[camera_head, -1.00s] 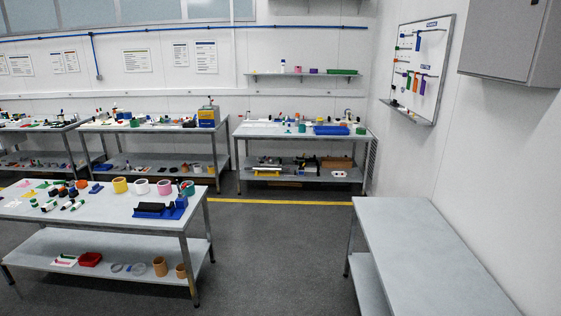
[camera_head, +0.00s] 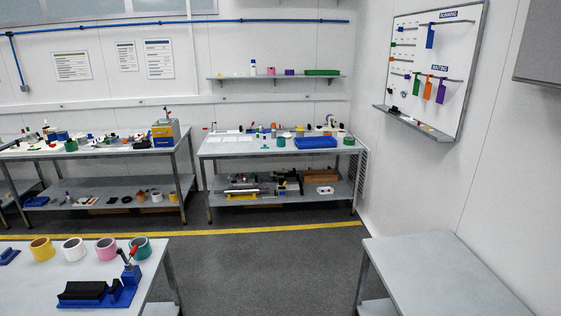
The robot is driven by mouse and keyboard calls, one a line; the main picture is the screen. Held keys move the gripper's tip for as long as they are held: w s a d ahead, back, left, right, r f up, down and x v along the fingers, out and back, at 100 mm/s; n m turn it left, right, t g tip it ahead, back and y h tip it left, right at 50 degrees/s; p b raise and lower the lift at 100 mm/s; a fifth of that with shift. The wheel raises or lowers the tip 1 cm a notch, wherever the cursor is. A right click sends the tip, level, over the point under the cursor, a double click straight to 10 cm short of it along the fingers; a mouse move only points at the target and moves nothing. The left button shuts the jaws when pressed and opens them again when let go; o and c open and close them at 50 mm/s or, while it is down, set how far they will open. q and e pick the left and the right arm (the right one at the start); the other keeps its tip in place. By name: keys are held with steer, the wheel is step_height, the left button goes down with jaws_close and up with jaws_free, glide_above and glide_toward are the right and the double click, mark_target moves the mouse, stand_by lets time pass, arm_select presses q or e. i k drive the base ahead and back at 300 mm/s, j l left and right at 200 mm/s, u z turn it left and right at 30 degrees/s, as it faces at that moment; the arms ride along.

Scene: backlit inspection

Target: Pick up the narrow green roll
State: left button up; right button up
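A teal-green roll (camera_head: 140,247) stands on the near left table, at the right end of a row with a pink roll (camera_head: 107,248), a white roll (camera_head: 75,249) and a yellow roll (camera_head: 42,248). On the far middle table a small green roll-like item (camera_head: 348,140) sits near the right end, and a small teal one (camera_head: 280,142) sits left of the blue tray. I cannot tell for certain which of these is the narrow green roll. Neither of my grippers is in view.
The near left table (camera_head: 40,292) also holds a blue fixture (camera_head: 125,288). The far table (camera_head: 235,148) carries a blue tray (camera_head: 316,142). A bare table (camera_head: 430,262) stands at the right. Grey floor (camera_head: 270,262) is open between them.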

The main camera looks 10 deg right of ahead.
mark_target(348, 141)
steer(key=i+z, duration=0.1)
steer(key=i, duration=1)
steer(key=i+z, duration=0.1)
steer(key=i, duration=1)
steer(key=i+z, duration=0.1)
steer(key=i, duration=0.45)
steer(key=i+j+z, duration=0.1)
steer(key=i, duration=0.45)
steer(key=i+j+z, duration=0.1)
steer(key=i, duration=0.45)
steer(key=i+j+z, duration=0.1)
steer(key=i, duration=0.4)
steer(key=j, duration=0.15)
